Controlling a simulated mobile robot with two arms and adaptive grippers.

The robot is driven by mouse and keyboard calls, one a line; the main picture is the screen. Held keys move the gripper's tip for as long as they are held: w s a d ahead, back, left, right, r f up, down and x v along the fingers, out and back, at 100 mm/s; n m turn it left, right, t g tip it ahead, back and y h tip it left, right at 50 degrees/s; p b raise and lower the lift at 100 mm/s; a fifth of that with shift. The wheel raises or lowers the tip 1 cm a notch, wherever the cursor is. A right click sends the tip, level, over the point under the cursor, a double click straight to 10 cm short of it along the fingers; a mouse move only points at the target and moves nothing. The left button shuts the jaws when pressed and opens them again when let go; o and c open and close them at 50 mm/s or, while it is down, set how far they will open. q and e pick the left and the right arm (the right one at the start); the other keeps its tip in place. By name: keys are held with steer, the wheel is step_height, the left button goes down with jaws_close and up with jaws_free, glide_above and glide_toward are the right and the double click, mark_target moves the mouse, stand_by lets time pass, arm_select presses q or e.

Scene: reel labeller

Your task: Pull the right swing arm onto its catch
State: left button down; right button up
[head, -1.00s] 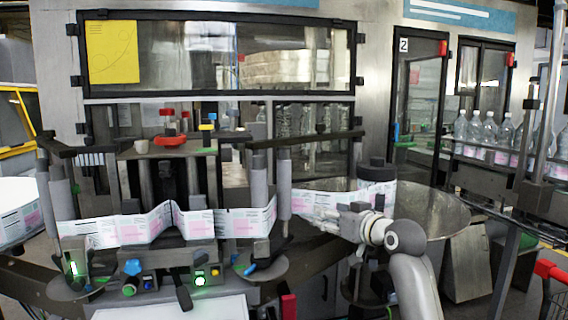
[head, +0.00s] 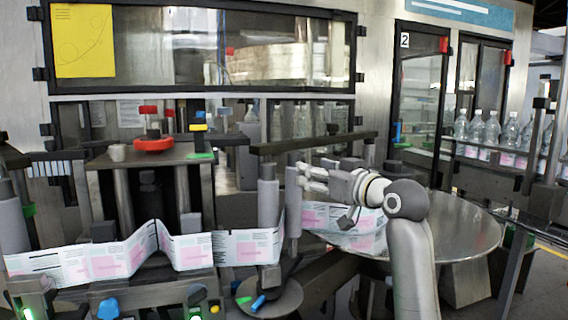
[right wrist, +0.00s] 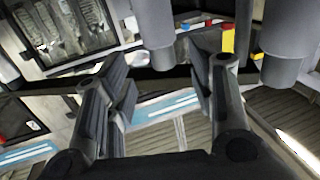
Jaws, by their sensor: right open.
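The right swing arm (head: 320,143) is a dark horizontal bar right of center in the head view. A grey roller (head: 268,198) hangs under its left end, and a thinner grey roller (head: 293,205) stands just right of it. My right gripper (head: 305,176) is open, its fingers pointing left, just below the bar and close to the thinner roller. I cannot make out the catch. My left gripper is not in view.
The printed label web (head: 190,250) runs across the front and continues behind my right arm. A round steel table (head: 465,235) is at the right. A red knob (head: 153,145) sits on the left post block. Bottles (head: 490,130) stand on the conveyor behind.

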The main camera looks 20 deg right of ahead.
mark_target(294, 163)
steer(key=x, duration=0.2)
steer(key=p+x, duration=0.1)
steer(key=x, duration=0.2)
steer(key=p+x, duration=0.1)
steer(key=x, duration=0.1)
steer(key=shift+w+a+r, duration=0.1)
steer(key=shift+w+r, duration=0.05)
steer(key=shift+r, duration=0.2)
steer(key=shift+w+a, duration=0.15)
steer(key=shift+w, duration=0.4)
steer(key=shift+w+a+p, duration=0.1)
steer(key=shift+w+p, duration=0.2)
steer(key=shift+w, duration=0.15)
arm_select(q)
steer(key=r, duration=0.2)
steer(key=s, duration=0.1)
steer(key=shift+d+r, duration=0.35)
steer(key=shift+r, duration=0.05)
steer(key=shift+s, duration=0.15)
arm_select(e)
steer(key=c, duration=0.4)
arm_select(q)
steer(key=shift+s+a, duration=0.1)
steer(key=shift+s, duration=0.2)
arm_select(e)
jaws_close()
